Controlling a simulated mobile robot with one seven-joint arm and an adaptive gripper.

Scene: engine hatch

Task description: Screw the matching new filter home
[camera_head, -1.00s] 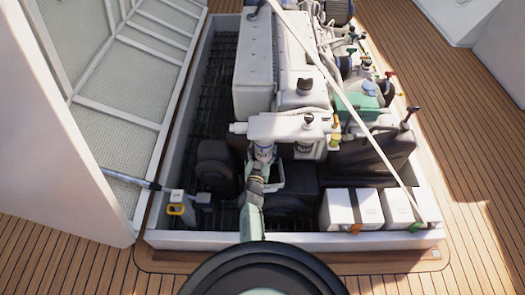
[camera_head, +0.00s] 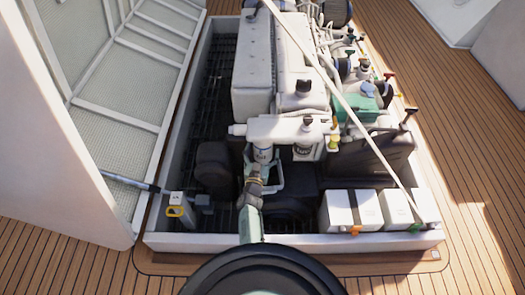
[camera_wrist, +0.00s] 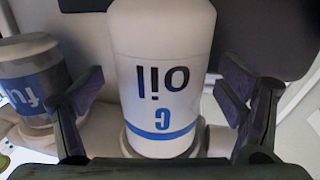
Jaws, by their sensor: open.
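The oil filter (camera_head: 262,154) is a white can with a blue band, upright under the pale engine housing (camera_head: 285,127). In the wrist view the oil filter (camera_wrist: 163,50) shows "oil" and "C" upside down. It meets a pale round seat at the bottom of that picture; whether it is fully seated I cannot tell. My gripper (camera_head: 254,174) is just below and in front of it. In the wrist view my gripper (camera_wrist: 165,88) is open, one finger on each side of the can, with gaps visible. A second filter, marked "fu" (camera_wrist: 33,78), is beside the left finger.
A pale tray (camera_head: 277,184) sits under the filters, partly hidden by my gripper. Two white-topped boxes (camera_head: 350,207) stand at the front right of the hatch. A pale diagonal strut (camera_head: 350,112) crosses the right side. Dark engine parts flank my gripper closely.

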